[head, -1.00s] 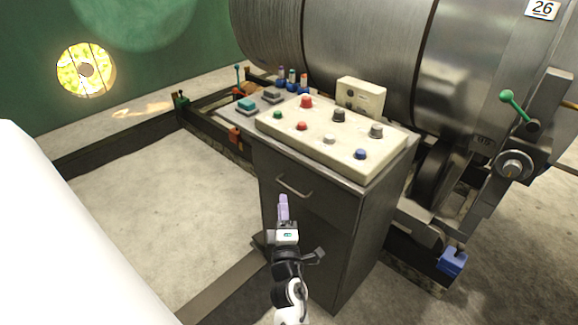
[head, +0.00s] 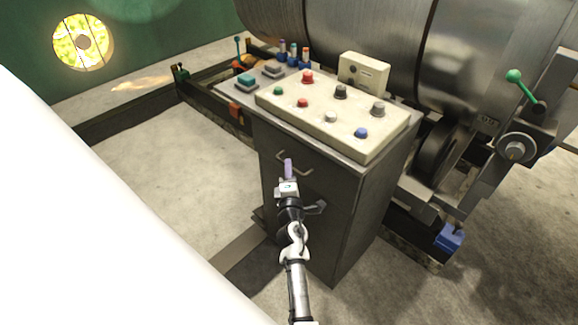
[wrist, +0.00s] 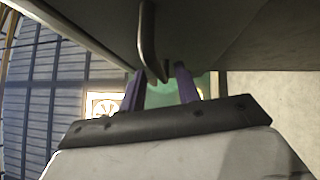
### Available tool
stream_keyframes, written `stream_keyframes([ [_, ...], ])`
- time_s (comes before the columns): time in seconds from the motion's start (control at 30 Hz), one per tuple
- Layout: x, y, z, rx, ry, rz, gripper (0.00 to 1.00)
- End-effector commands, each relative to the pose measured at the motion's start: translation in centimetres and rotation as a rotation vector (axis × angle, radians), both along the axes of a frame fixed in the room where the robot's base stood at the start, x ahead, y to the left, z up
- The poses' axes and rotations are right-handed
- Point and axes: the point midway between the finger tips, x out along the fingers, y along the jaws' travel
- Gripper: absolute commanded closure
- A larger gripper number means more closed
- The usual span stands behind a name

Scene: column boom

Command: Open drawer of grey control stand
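The grey control stand (head: 345,205) stands in the middle of the head view. The metal bar handle (head: 281,157) is on its upper front, and the drawer looks closed. My gripper (head: 288,164) is at the stand's front, its purple fingers overlapping the handle in this view. In the wrist view my gripper (wrist: 160,80) has its two purple fingers apart.
A cream button panel (head: 325,115) and small teal and grey boxes lie on the stand's top. A large metal drum (head: 370,45) stands behind. A lever with a green knob (head: 514,76) is at the right. Concrete floor (head: 165,165) is clear at left.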

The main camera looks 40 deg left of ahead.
Motion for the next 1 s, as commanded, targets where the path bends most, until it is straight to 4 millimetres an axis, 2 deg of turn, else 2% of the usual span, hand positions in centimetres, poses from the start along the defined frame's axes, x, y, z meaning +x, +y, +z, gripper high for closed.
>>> stream_keyframes([
  [0.2,1.5,1.3,0.3,0.001,0.0,0.0,0.67],
  [0.57,1.7,1.5,0.3,0.001,0.001,0.0,0.67],
  [0.8,1.7,1.5,0.3,0.001,0.001,0.0,0.99],
  [1.0,1.7,1.5,0.3,0.001,0.001,0.0,1.0],
])
